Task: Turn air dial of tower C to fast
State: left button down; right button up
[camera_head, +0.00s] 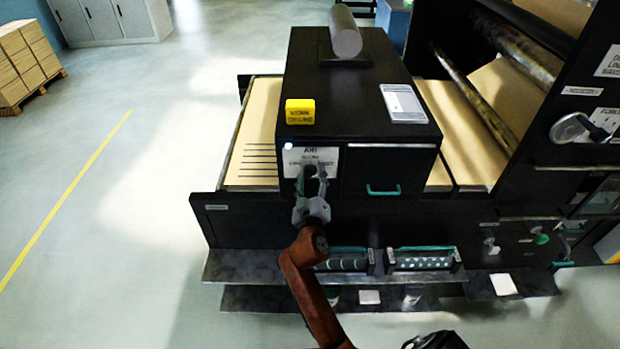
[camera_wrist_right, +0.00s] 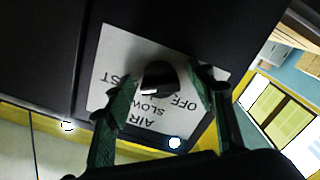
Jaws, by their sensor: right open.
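The air dial (camera_wrist_right: 158,76) is a dark knob on a white label plate (camera_wrist_right: 110,50) in the right wrist view. The plate reads AIR, OFF, SLOW and a partly hidden word ending in ST, all upside down there. A pale mark on the knob points roughly toward SLOW. In the head view the plate (camera_head: 296,157) is on the front of a black tower (camera_head: 350,95). My right gripper (camera_head: 312,172) is open in front of it. In the wrist view its fingers (camera_wrist_right: 166,80) stand on both sides of the knob; contact is unclear. My left gripper is not in view.
A yellow sign block (camera_head: 300,111), a white panel (camera_head: 403,103) and a grey cylinder (camera_head: 345,35) are on top of the tower. A drawer with a teal handle (camera_head: 383,190) is right of the plate. Kraft paper (camera_head: 258,125) runs beside the tower.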

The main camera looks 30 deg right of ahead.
aim_at(311, 146)
notch_tip(311, 146, up, 10)
dwell(0.5)
dwell(0.4)
